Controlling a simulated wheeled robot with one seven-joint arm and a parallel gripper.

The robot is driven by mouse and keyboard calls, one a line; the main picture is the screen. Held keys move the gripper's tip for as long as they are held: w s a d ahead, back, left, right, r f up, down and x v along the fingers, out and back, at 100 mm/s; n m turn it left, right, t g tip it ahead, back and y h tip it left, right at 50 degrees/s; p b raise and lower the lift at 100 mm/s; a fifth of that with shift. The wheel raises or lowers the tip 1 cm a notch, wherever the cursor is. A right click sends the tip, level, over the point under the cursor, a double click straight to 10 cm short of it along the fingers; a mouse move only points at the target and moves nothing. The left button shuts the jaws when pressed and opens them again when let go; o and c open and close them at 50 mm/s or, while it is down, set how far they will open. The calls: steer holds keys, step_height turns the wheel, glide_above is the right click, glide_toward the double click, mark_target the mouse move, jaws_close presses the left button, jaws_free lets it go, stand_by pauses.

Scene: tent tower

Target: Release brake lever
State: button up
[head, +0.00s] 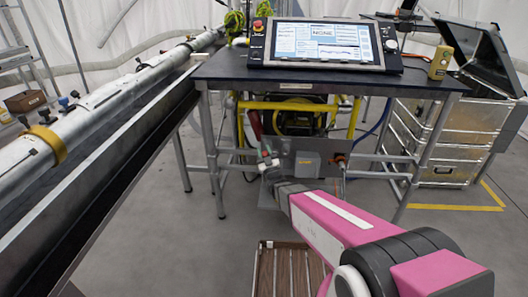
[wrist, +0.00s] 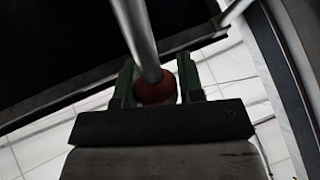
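The brake lever shows in the wrist view as a metal rod (wrist: 138,35) ending in a red ball knob (wrist: 157,90). The knob sits between the two green fingers of my gripper (wrist: 158,82), which lie against it on both sides with no clear gap. In the head view my gripper (head: 267,160) is low under the front of the dark table, beside a grey box. The lever is too small there to make out clearly, and its base is hidden.
The dark table (head: 228,68) carries a tilted control console (head: 325,45) and a yellow handheld box (head: 440,62). Table legs and yellow pipes (head: 290,104) surround the space below. A long metal tube on a black beam (head: 120,150) runs along the left. Metal cases (head: 450,135) stand at right.

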steer(key=o, duration=0.3)
steer(key=shift+s, duration=0.1)
steer(key=v, duration=1)
steer(key=shift+s+d+f, duration=0.15)
steer(key=shift+s+f, duration=0.1)
steer(key=shift+f, duration=0.05)
steer(key=w+d+f+m+g+h, duration=0.3)
steer(key=w+d+m+g+h, duration=0.2)
steer(key=d+g+h, duration=0.5)
steer(key=s+d+r+m+g, duration=0.1)
steer(key=s+d+g, duration=0.2)
steer(key=s+g, duration=0.1)
steer(key=s+d+r+m+g, duration=0.1)
steer(key=s+d+g, duration=0.3)
steer(key=s, duration=0.3)
steer(key=s+d+r+m+g, duration=0.1)
steer(key=s+d+g, duration=0.3)
steer(key=s, duration=0.1)
steer(key=shift+s+r, duration=0.3)
steer(key=shift+s, duration=0.1)
